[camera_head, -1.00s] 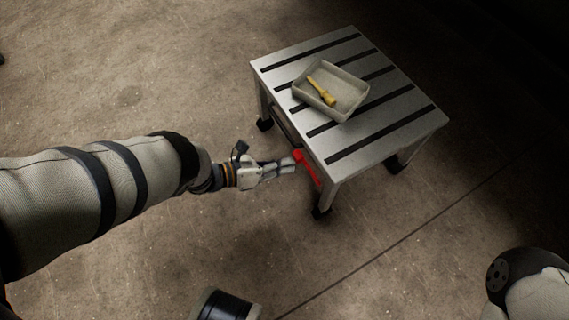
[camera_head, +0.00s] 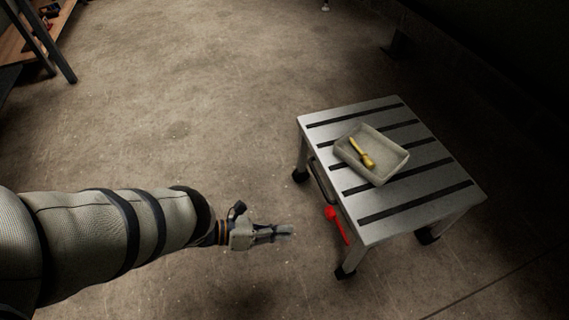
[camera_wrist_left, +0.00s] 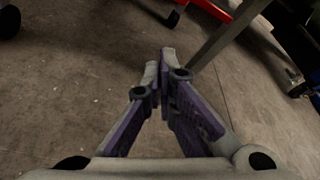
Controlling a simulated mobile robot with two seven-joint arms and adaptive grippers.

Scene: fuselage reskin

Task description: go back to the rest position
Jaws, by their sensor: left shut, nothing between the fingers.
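My left gripper (camera_head: 284,231) is shut and empty, held over the floor to the left of a small metal step stool (camera_head: 385,228) with dark strips. It is apart from the stool in the head view. In the left wrist view the fingers (camera_wrist_left: 162,58) are together with nothing between them, and a stool leg (camera_wrist_left: 222,40) stands just beyond. My right gripper is in neither current view.
On the stool lies a grey tray (camera_head: 401,158) holding a yellow-handled tool (camera_head: 361,152). A red part (camera_head: 333,214) shows at the stool's left side. A wooden-topped bench (camera_head: 14,42) stands at the far left. The floor between is clear.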

